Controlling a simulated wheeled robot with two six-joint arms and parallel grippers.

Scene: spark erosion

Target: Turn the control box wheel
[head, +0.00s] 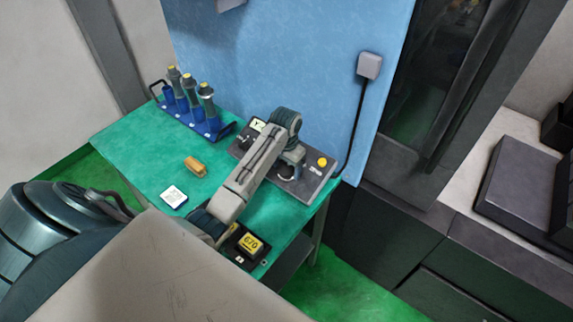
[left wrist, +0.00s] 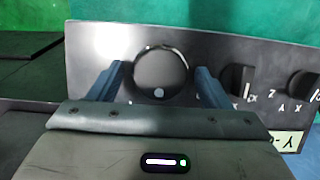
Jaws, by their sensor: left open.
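The control box (head: 314,186) is a dark grey panel on the green table, with a yellow button and a small lit display. Its wheel is a round black knob with a pale dot near its rim, clear in the left wrist view (left wrist: 162,70). In the head view my left arm and hand partly cover it. My left gripper (head: 289,164) is over the box at the wheel. In the left wrist view its open fingers (left wrist: 160,82) stand on either side of the wheel. I cannot tell whether they touch it. My right gripper is not in view.
Two smaller black knobs (left wrist: 239,83) sit beside the wheel. A blue rack (head: 205,130) with grey tool holders stands at the back left. A tan block (head: 195,166), a white card (head: 174,197) and a black device with a yellow display (head: 250,243) lie on the table (head: 130,150).

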